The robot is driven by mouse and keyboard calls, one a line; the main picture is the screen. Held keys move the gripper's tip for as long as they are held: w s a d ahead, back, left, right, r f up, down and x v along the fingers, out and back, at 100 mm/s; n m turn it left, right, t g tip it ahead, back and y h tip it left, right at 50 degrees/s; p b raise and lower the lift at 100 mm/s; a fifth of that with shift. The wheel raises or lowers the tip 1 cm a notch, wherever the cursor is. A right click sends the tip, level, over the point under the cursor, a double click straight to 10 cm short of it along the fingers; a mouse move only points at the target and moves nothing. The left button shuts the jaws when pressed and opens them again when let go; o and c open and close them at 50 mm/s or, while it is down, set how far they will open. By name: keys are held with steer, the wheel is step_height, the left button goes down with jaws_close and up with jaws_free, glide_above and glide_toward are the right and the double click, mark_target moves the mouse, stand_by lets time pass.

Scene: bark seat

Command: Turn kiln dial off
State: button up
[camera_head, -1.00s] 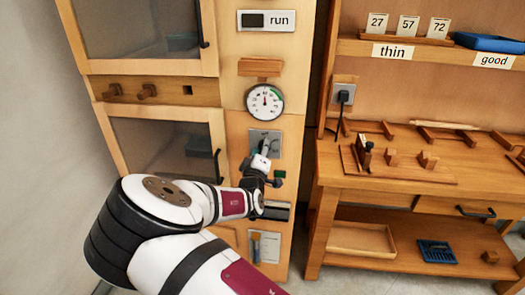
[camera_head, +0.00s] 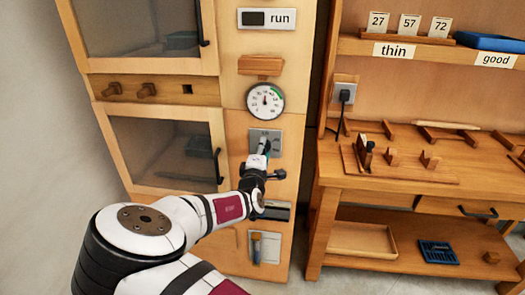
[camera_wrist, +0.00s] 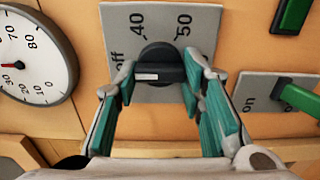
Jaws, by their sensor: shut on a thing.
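The kiln dial is a black knob (camera_wrist: 165,60) on a grey plate (camera_wrist: 203,22) marked off, 40 and 50. Its white mark lies at the knob's left side, on the side of the "off" label. My gripper (camera_wrist: 160,80) has its teal fingers on either side of the knob and is shut on it. In the head view, my gripper (camera_head: 265,150) reaches the grey plate (camera_head: 254,136) below the round gauge (camera_head: 265,101), and the knob is mostly hidden there.
In the wrist view, a plate marked "on" with a green-handled switch (camera_wrist: 300,99) is close at right. A green part (camera_wrist: 292,15) is above it. The wooden workbench (camera_head: 400,180) stands to the right. A cabinet door with a handle (camera_head: 217,166) is at left.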

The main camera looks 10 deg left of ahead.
steer(key=o, duration=1.2)
steer(key=shift+c, duration=0.2)
steer(key=shift+s, duration=0.1)
steer(key=s, duration=1.1)
steer(key=shift+s+a, duration=0.25)
steer(key=shift+s, duration=0.15)
